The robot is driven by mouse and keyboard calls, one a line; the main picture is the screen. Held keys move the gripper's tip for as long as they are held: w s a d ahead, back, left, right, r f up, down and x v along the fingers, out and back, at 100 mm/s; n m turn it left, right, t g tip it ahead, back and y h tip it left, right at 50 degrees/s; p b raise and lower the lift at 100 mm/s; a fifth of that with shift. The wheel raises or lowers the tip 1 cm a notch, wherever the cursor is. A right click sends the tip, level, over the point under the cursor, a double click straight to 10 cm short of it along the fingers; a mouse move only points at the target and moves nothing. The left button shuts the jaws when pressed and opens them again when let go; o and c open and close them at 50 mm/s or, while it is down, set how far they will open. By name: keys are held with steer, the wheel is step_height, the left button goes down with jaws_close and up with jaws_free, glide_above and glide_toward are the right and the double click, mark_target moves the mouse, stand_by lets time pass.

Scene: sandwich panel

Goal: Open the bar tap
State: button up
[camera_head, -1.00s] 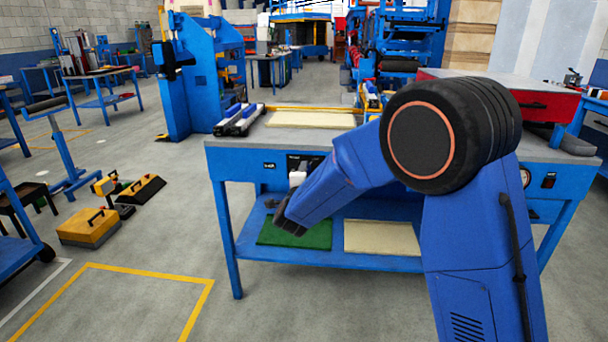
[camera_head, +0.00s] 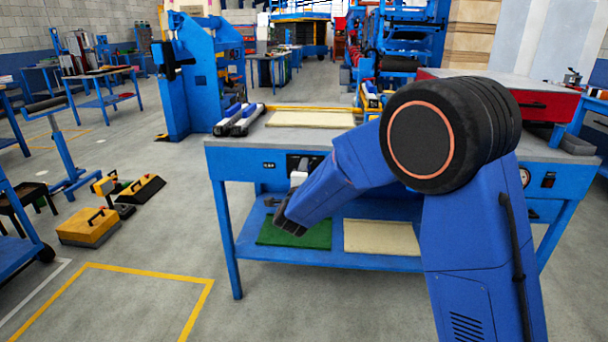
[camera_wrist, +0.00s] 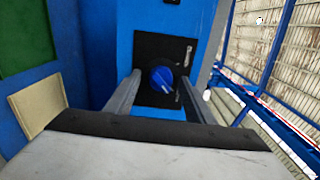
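The bar tap appears to be the round blue knob (camera_wrist: 162,79) on a black plate (camera_wrist: 150,48) on the blue bench front in the wrist view. A pale line runs across the knob's face. My gripper (camera_wrist: 159,84) is open, with one grey finger on each side of the knob and gaps showing between them. I cannot tell how far the fingertips are from the plate. In the head view the black plate (camera_head: 310,160) is partly hidden by my arm, and the knob is not discernible.
The blue workbench (camera_head: 235,172) has a lower shelf with a green sheet (camera_head: 313,236) and a cream panel (camera_head: 382,238). Open floor lies left of the bench, near a yellow box (camera_head: 88,229).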

steer(key=s, duration=1.7)
steer(key=shift+s+a, duration=0.2)
steer(key=shift+a, duration=0.1)
steer(key=s+d+r+n+g+y, duration=0.3)
steer(key=d+n, duration=0.2)
steer(key=d, duration=0.2)
steer(key=s+d+r+n+g+y, duration=0.2)
steer(key=d+n+g, duration=0.1)
steer(key=d+n, duration=0.3)
steer(key=s+d+f+n+g+h, duration=0.2)
steer(key=s+d+f+n+g, duration=0.1)
steer(key=s+d, duration=0.9)
steer(key=s+d+f+n+g+h, duration=0.2)
steer(key=s+d+f+n+g, duration=0.1)
steer(key=s+d, duration=0.9)
steer(key=s+n+g, duration=0.1)
steer(key=s, duration=0.4)
steer(key=shift+s+n, duration=0.3)
steer(key=shift+s, duration=0.05)
